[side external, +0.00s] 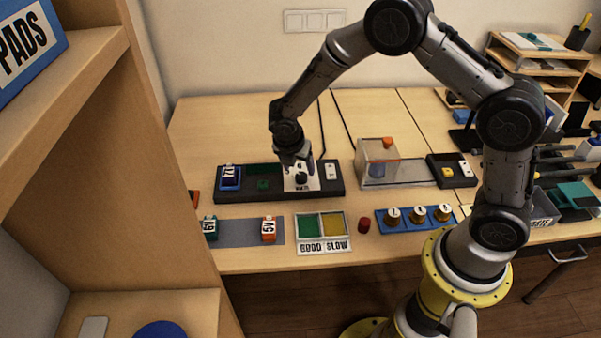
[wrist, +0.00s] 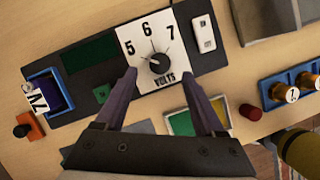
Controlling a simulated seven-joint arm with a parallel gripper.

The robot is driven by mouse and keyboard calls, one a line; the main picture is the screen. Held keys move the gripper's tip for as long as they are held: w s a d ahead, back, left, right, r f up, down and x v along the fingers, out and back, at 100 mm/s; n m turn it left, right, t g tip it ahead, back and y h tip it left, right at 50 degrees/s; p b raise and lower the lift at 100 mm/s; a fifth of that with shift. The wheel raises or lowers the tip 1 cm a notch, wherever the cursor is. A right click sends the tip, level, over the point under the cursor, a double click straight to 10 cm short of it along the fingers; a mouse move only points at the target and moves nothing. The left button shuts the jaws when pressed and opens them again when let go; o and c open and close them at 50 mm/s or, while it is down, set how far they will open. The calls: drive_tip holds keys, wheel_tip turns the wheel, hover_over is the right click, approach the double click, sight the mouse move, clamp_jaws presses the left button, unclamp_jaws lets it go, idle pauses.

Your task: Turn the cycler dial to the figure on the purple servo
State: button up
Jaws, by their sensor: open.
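The cycler dial (wrist: 160,63) is a dark round knob on a white plate marked 5, 6, 7 and VOLTS. Its pointer is too small to read with certainty. The purple servo (wrist: 55,92) sits in a blue cradle at the left end of the dark cycler base; it also shows in the side external view (side external: 230,181). Its white label (wrist: 37,95) is tilted and appears to read 7V. My gripper (wrist: 158,74) is open, with its fingers apart on the left and right near the dial's lower side. In the side external view my gripper (side external: 297,168) is over the dial plate, partly hiding it.
A white switch (wrist: 203,33) is right of the dial plate. In front are a green-and-yellow tray (side external: 322,248) marked GOOD and SLOW, a red cylinder (side external: 364,224), and green (side external: 210,228) and orange (side external: 268,230) servos. A clear box (side external: 378,165) stands to the right.

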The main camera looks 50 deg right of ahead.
sight(301, 175)
drive_tip(key=shift+x, duration=2.4)
clamp_jaws()
